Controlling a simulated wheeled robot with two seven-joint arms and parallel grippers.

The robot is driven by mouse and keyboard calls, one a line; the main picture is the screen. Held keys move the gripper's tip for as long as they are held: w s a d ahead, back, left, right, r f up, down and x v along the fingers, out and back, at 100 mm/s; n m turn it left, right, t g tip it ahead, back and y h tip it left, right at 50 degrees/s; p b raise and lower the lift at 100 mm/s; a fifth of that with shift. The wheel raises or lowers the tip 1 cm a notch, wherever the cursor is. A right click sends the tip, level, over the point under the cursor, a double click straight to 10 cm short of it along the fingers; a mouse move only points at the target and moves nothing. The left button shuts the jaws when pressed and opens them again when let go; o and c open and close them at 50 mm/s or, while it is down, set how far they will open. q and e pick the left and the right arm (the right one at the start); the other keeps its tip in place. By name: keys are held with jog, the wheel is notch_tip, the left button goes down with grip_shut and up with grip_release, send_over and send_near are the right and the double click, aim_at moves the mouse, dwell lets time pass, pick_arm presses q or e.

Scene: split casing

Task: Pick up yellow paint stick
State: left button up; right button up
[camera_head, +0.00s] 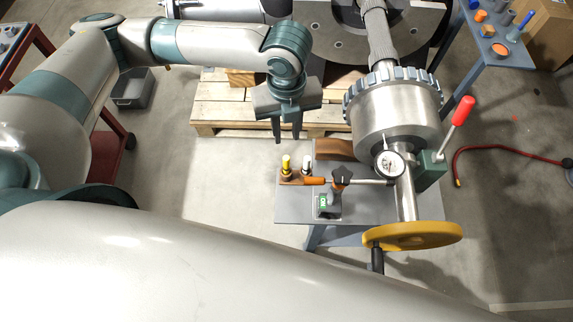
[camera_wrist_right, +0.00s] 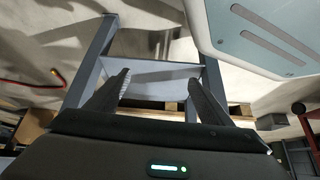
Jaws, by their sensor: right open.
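The yellow paint stick (camera_head: 286,165) stands upright at the left end of the small grey table, in an orange-brown holder (camera_head: 300,179) beside a white-topped stick. My left gripper (camera_head: 287,139) hangs with its fingers pointing down, a short way above the yellow stick in the picture. Its two fingers are apart with nothing between them. The height gap to the stick is hard to judge. My right gripper (camera_wrist_right: 160,78) shows in the right wrist view, open and empty, facing a grey table frame. It is not in the head view, and the paint stick is not visible in the wrist view.
A dial gauge (camera_head: 389,165) on a black-knobbed stand is close right of the sticks. A metal casing (camera_head: 396,115) with a red-handled lever (camera_head: 456,123) and yellow handwheel (camera_head: 412,236) fills the right of the table.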

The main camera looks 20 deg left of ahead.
aim_at(286, 156)
pick_arm(q)
notch_tip(286, 156, down, 10)
jog(key=shift+f+p, duration=0.15)
jog(key=shift+p, duration=0.2)
jog(key=shift+f, duration=0.15)
pick_arm(e)
jog(key=shift+w+a+r+t, duration=0.3)
jog(key=shift+w+a+r, duration=0.05)
jog(key=shift+w+r, duration=0.1)
jog(key=shift+w, duration=0.15)
pick_arm(q)
jog(key=shift+s+f, duration=0.2)
jog(key=shift+f, duration=0.3)
jog(key=f, duration=0.3)
jog(key=shift+s+d+p, duration=0.1)
jog(key=shift+s+p, duration=0.15)
jog(key=shift+p, duration=0.15)
jog(key=shift+f, duration=0.6)
pick_arm(e)
jog(key=shift+w+a+r+y, duration=0.1)
jog(key=shift+a+r+y, duration=0.3)
jog(key=shift+a, duration=0.3)
jog(key=shift+d, duration=0.1)
